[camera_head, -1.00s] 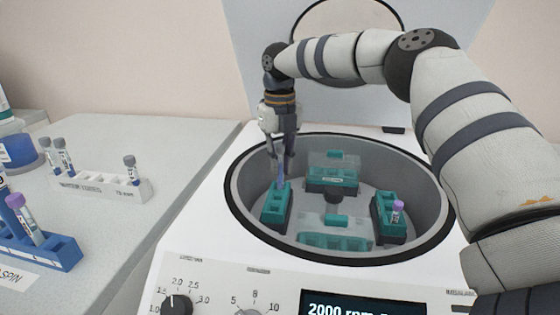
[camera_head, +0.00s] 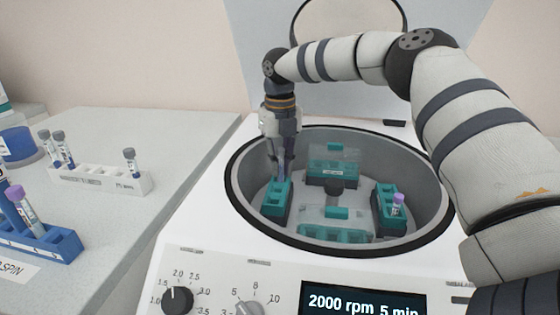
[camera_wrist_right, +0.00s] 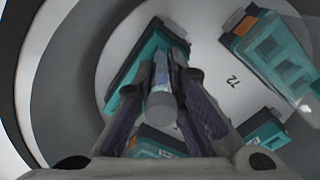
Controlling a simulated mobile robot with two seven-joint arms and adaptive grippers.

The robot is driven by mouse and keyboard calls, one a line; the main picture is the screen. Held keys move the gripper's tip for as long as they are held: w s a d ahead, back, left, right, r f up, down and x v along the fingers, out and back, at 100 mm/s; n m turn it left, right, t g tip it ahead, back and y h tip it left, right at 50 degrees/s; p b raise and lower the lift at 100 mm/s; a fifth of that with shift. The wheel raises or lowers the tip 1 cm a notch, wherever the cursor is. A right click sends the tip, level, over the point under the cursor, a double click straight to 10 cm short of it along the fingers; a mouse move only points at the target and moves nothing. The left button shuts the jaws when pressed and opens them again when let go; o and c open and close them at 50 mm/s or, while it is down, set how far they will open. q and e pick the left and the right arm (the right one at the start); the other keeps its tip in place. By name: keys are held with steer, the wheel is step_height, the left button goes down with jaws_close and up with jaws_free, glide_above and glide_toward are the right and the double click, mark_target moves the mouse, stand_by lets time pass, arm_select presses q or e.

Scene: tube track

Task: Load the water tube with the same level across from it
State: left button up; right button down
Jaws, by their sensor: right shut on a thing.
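My right gripper (camera_head: 278,172) points down into the centrifuge bowl, at the left teal bucket (camera_head: 275,205). It is shut on a grey-capped water tube (camera_wrist_right: 161,103), seen cap-on between the fingers in the right wrist view. The tube is over or partly in that bucket; its lower end is hidden, so I cannot tell how deep it is. A purple-capped tube (camera_head: 397,201) stands in the right bucket (camera_head: 388,218), across the rotor. Several grey-capped tubes (camera_head: 130,160) stand in the white rack (camera_head: 93,178). My left gripper is not in view.
The open centrifuge (camera_head: 240,240) has its lid (camera_head: 350,80) raised behind the bowl. Clear-covered buckets sit at the back (camera_head: 331,176) and front (camera_head: 336,238) of the rotor. A blue rack (camera_head: 62,246) with purple-capped tubes (camera_head: 26,207) stands on the left bench.

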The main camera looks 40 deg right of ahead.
mark_target(280, 149)
steer(key=shift+f, duration=0.45)
steer(key=c, duration=1.6)
jaws_free()
step_height(280, 149, up, 8)
steer(key=shift+f, duration=0.2)
